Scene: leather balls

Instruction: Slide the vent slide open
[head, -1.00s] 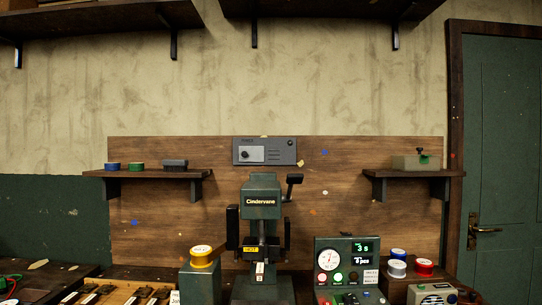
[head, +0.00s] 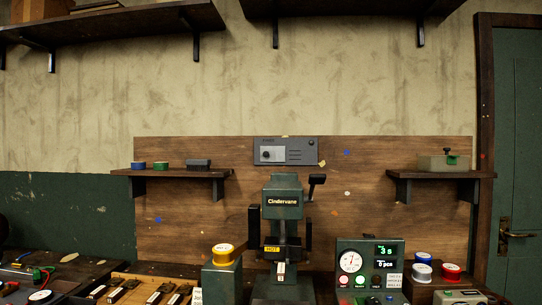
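A grey vent panel (head: 286,151) is mounted on the wooden backboard above the green Cindervane press. Its light slide plate (head: 271,154) with a dark round knob (head: 266,155) sits at the left part of the panel. Dark horizontal slots (head: 295,155) show to the right of the plate. Whether more slots lie behind the plate is hidden. Neither of my grippers is in the head view.
The press (head: 284,210) stands below the panel, with a black lever (head: 317,186) at its upper right. Small shelves flank the panel, left (head: 180,172) and right (head: 440,174). A control box (head: 370,262) stands right of the press.

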